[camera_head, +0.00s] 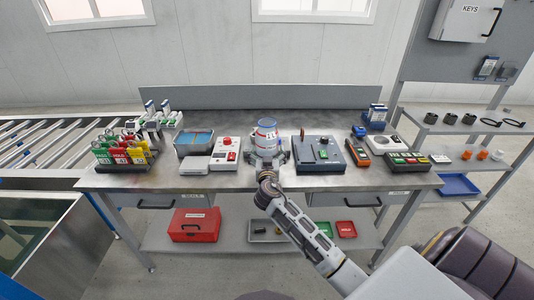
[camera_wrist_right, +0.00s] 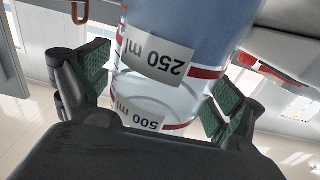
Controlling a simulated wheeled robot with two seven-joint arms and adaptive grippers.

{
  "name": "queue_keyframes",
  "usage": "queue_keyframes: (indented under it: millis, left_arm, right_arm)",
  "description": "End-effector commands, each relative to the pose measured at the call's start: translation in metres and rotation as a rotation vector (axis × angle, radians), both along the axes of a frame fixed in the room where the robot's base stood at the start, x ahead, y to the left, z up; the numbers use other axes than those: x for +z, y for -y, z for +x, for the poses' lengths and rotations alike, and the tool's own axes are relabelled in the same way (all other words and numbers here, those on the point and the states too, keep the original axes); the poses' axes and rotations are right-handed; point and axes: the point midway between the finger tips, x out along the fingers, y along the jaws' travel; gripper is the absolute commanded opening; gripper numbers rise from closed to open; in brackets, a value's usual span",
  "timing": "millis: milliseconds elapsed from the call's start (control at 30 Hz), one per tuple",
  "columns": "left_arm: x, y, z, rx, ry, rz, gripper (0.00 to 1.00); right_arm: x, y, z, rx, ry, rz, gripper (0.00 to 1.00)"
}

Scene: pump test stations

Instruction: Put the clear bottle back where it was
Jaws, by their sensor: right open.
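The clear bottle (camera_head: 267,132), bluish with red bands, stands upright on the workbench (camera_head: 225,181) in the head view, near the middle. In the right wrist view the bottle (camera_wrist_right: 160,95) fills the centre and shows labels reading 250 ml and 500 ml. My right gripper (camera_head: 268,157) is at the bottle's near side, low down. In the right wrist view the open fingers (camera_wrist_right: 153,88) have green pads on both sides of the bottle; whether a pad touches it I cannot tell. The bottle's base is hidden by the gripper. My left gripper is not in view.
A white box with a red knob (camera_head: 225,154) stands close left of the bottle, and a dark grey test unit (camera_head: 318,153) close right. A blue-lined bin (camera_head: 194,143), colourful tagged holders (camera_head: 123,152) and an orange meter (camera_head: 357,151) crowd the bench. Its front edge is mostly bare.

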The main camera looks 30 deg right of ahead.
Motion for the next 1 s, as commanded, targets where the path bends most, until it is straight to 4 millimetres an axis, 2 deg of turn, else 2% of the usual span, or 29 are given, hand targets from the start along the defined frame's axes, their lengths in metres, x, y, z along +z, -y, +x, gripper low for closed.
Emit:
queue_keyframes:
  millis: [167, 500, 767, 1000]
  left_arm:
    - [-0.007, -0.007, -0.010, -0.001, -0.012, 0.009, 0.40]
    - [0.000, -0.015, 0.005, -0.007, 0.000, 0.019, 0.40]
    - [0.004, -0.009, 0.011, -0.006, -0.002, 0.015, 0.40]
    - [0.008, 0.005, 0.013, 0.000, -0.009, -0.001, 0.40]
  right_arm:
    - [-0.001, -0.008, -0.012, 0.002, -0.001, 0.002, 0.94]
    - [-0.001, -0.026, -0.042, 0.001, -0.001, 0.002, 0.94]
    - [-0.001, -0.041, -0.066, 0.001, -0.001, 0.002, 0.94]
    - [0.000, -0.053, -0.086, 0.000, 0.000, 0.001, 0.94]
